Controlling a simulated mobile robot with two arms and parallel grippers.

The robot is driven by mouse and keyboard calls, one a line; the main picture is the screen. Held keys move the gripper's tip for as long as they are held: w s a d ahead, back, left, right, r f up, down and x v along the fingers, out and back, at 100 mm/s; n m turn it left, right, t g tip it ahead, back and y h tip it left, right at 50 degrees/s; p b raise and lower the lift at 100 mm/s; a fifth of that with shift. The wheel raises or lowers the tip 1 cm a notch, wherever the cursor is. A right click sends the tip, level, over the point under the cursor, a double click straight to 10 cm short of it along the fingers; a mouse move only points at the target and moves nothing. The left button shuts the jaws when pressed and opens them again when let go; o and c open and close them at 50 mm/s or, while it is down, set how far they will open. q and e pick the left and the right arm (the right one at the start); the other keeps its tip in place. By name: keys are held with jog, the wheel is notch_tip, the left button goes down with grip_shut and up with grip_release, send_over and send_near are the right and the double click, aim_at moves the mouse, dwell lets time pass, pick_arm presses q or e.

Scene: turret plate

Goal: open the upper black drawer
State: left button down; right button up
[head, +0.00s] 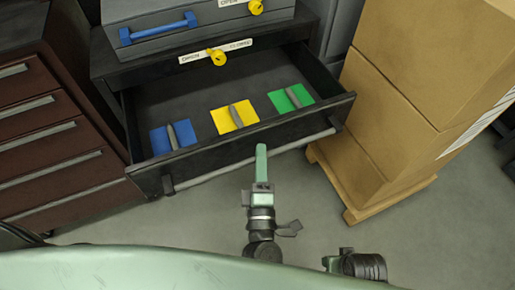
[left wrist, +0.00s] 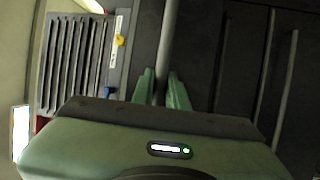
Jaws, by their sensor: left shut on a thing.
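The upper black drawer (head: 240,150) is pulled out from the black cabinet in the head view, with its inside showing. A long grey bar handle (head: 215,173) runs along its front. My left gripper (head: 261,152) is at the middle of this handle. In the left wrist view, the two green fingers of the left gripper (left wrist: 160,88) are shut on the handle bar (left wrist: 167,35). The part of the bar between the fingers is partly hidden. My right gripper is not in view.
Inside the drawer lie blue (head: 160,144), yellow (head: 222,122) and green (head: 278,101) squares, each with a grey piece. A yellow knob (head: 217,57) sits above. A dark red drawer cabinet (head: 30,110) stands left, and cardboard boxes (head: 400,90) on a pallet stand right.

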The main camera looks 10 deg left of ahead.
pick_arm(q)
jog(key=c, duration=1.7)
grip_release()
jog(key=v, duration=0.8)
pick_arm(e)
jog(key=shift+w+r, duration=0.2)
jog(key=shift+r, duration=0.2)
pick_arm(q)
jog(key=shift+w, duration=0.1)
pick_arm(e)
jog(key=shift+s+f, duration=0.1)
